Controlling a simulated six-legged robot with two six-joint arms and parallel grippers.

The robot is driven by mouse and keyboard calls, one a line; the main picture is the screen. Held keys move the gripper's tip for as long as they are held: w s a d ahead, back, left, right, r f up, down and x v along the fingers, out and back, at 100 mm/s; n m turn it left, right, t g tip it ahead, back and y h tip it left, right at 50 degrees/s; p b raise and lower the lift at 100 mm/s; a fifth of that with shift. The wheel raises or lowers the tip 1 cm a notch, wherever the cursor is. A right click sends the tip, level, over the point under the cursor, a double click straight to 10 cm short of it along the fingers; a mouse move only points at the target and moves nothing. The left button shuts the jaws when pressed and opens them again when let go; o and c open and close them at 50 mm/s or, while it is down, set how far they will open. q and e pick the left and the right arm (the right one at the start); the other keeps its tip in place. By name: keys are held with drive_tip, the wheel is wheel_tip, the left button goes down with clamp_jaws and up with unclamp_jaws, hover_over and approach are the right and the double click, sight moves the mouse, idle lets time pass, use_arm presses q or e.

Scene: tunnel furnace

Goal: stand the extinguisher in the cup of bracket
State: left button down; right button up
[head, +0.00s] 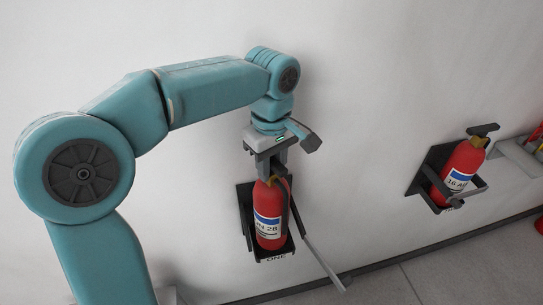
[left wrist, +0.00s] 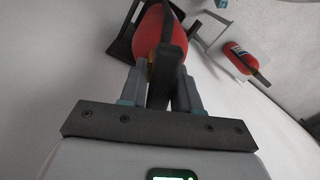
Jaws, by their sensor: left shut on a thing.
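The red extinguisher (head: 268,212), with a blue and white label, is upright at the black wall bracket (head: 245,205) marked ONE. Its lower end is at the bracket's cup, but I cannot tell whether it rests on the cup floor. The bracket's grey strap arm (head: 322,262) hangs open to the lower right. My left gripper (head: 271,172) is above the extinguisher and shut on its top. In the left wrist view the fingers (left wrist: 163,82) close around the black handle, with the red body (left wrist: 149,32) and the bracket (left wrist: 122,45) beyond. My right gripper is out of view.
A second red extinguisher (head: 460,170) sits in another black bracket (head: 425,178) to the right on the same wall. A grey shelf (head: 518,158) with red items is at the right edge. The floor (head: 400,275) at lower right is clear.

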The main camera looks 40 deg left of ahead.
use_arm(q)
drive_tip(key=shift+f, duration=0.6)
drive_tip(key=shift+w+a+f, duration=0.15)
drive_tip(key=shift+w+f, duration=0.15)
drive_tip(key=shift+f, duration=0.2)
drive_tip(key=shift+s, duration=0.1)
drive_tip(key=shift+f, duration=0.15)
drive_tip(key=c, duration=1.2)
unclamp_jaws()
drive_tip(key=shift+f, duration=0.2)
drive_tip(key=o, duration=0.4)
drive_tip(key=shift+s+r, duration=0.1)
drive_tip(key=shift+s, duration=0.05)
